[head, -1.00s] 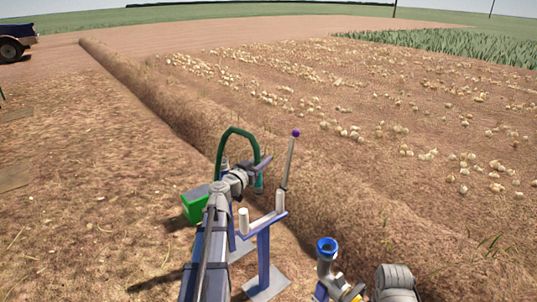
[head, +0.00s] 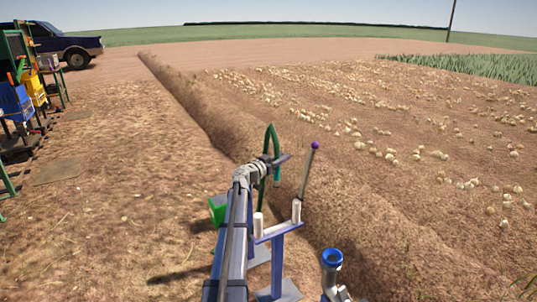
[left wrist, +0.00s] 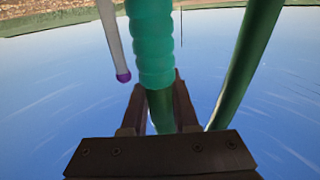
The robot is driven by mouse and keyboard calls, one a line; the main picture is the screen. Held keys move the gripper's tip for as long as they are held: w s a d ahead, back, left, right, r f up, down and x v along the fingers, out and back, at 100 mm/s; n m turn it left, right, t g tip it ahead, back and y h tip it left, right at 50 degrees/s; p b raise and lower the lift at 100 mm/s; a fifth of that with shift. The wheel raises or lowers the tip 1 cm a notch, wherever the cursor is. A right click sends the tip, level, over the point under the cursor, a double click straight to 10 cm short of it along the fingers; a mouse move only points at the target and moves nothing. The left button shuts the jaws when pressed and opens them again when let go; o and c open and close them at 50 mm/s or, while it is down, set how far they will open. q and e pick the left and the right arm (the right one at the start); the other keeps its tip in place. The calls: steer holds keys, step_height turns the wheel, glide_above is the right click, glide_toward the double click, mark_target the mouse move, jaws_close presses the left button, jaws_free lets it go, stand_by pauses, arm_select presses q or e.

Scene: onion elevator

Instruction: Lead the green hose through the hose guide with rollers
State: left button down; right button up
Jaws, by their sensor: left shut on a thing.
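The green hose (head: 266,139) rises in a narrow arch at my left gripper (head: 277,167), which is shut on it. In the left wrist view the jaws (left wrist: 158,110) close around the hose below its ribbed teal part (left wrist: 151,40); a second green stretch (left wrist: 246,60) runs at the right. The hose guide (head: 277,230) is a blue stand with white upright rollers (head: 258,224) and a slanted rod with a purple tip (head: 315,145). In the head view the gripper appears above the guide, left of the rod. The hose is not seen between the rollers. My right gripper is out of view.
A green box (head: 217,209) stands left of my left arm, partly hidden. An earth ridge (head: 205,110) runs beyond. A rack with coloured crates (head: 15,103) and a truck (head: 70,45) stand far left.

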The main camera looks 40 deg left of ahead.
arm_select(q)
steer(key=w+a, duration=0.3)
steer(key=a, duration=0.7)
steer(key=s+d, duration=0.5)
steer(key=d, duration=0.9)
steer(key=s+d, duration=0.6)
steer(key=d, duration=0.8)
steer(key=s+d, duration=0.6)
steer(key=d, duration=0.9)
steer(key=shift+s+f, duration=0.2)
steer(key=shift+f, duration=0.2)
